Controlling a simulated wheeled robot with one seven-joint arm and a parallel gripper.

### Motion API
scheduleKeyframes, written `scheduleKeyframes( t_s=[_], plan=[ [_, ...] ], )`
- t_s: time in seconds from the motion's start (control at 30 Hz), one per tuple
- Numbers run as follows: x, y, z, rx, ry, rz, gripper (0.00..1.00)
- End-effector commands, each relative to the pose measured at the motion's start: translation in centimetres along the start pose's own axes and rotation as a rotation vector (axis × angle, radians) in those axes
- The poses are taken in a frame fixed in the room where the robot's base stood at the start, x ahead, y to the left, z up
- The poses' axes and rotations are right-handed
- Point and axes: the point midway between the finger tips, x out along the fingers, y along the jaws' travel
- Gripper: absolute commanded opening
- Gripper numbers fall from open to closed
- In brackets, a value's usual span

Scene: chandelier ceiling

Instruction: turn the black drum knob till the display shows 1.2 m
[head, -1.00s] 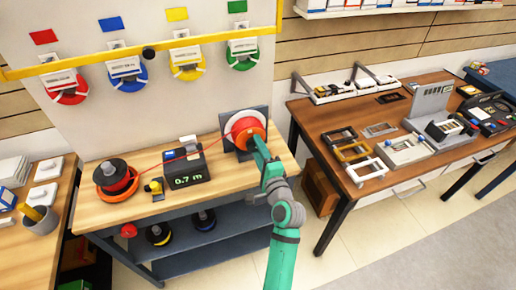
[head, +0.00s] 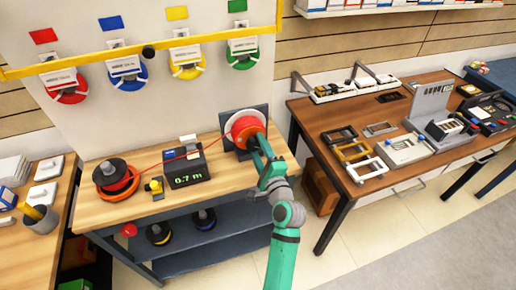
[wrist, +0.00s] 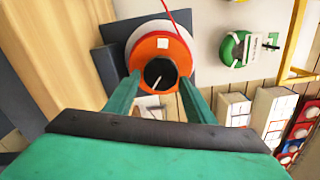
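The black drum knob (wrist: 160,73) sits at the centre of the orange cable drum (wrist: 177,50), facing my gripper. The drum (head: 243,126) also shows in the head view on its grey stand at the bench's right end; the knob cannot be made out there. My gripper (wrist: 159,80) is open, with one finger on each side of the knob and gaps visible between. In the head view my gripper (head: 258,148) is in front of the drum. The display (head: 187,179) on the dark meter box (head: 184,160) reads 0.7 m in green.
A red cable (head: 150,163) runs from the drum past the meter to a black-and-red spool (head: 115,178) at the bench's left. A yellow-and-black tool (head: 155,187) lies beside the meter. Coloured coils hang on the wall panel. A brown table (head: 330,120) with frames stands right.

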Motion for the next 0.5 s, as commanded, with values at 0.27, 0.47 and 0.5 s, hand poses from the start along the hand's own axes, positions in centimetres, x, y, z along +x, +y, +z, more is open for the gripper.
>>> scheduleKeyframes(
  t_s=[0.27,0.47,0.5],
  plan=[
    [0.0,0.0,0.1,0.000,-0.003,0.001,0.58],
    [-1.0,0.1,0.1,0.001,-0.002,0.001,0.58],
    [-1.6,0.1,0.1,0.001,-0.002,0.001,0.58]
  ],
)
